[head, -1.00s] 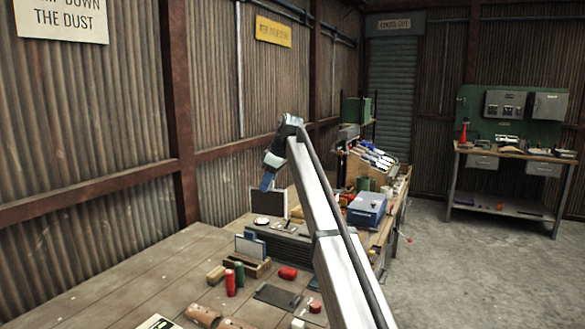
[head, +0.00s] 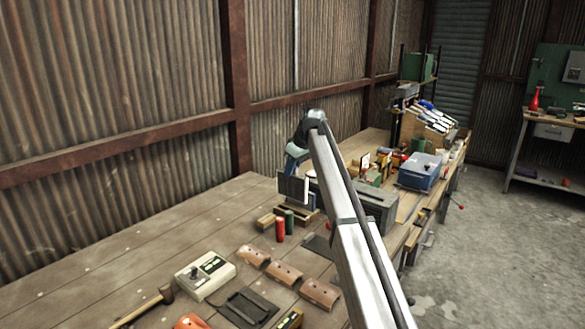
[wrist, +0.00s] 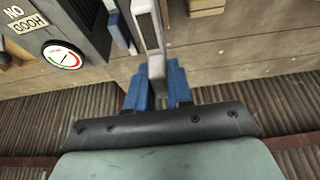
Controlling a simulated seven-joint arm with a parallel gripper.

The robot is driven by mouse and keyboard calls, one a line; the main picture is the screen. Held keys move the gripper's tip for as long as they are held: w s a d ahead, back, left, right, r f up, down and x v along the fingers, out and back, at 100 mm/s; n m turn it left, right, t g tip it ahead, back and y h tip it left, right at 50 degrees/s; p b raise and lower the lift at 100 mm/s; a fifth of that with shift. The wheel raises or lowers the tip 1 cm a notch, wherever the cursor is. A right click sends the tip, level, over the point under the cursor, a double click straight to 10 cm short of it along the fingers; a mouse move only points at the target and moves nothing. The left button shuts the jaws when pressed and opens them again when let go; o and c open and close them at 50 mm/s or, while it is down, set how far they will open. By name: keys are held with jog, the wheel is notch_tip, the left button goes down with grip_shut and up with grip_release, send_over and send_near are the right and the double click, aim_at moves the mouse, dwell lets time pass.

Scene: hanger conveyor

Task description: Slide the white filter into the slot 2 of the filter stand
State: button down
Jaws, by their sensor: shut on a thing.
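My gripper (head: 294,170) has blue fingers and is shut on the white filter (wrist: 148,32), a flat panel with a pale rim and a grey face. In the head view the filter (head: 292,188) shows as a dark panel with a white right edge, upright below the fingers. The filter stand (head: 303,216) has a wooden base and stands directly below and behind the panel. A blue panel (head: 313,201) stands in it, and shows close left of the held filter in the wrist view (wrist: 120,30). The slots and the filter's lower edge are hidden.
A red cylinder (head: 280,230) and a green cylinder (head: 289,220) stand in front of the stand. A grey box (head: 376,208) is to its right. A gauge (wrist: 62,55) beside a "NO GOOD" label shows in the wrist view.

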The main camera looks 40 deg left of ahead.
send_over(289, 197)
jog(key=shift+w+d+f, duration=0.15)
jog(key=shift+f, duration=0.55)
jog(key=shift+w+d+f, duration=0.1)
jog(key=shift+f, duration=0.65)
jog(key=shift+w+d+f, duration=0.15)
jog(key=shift+f, duration=2.55)
jog(key=c, duration=1.2)
grip_release()
jog(key=shift+c, duration=0.2)
jog(key=o, duration=0.6)
jog(key=shift+c, duration=0.2)
jog(key=shift+r, duration=3)
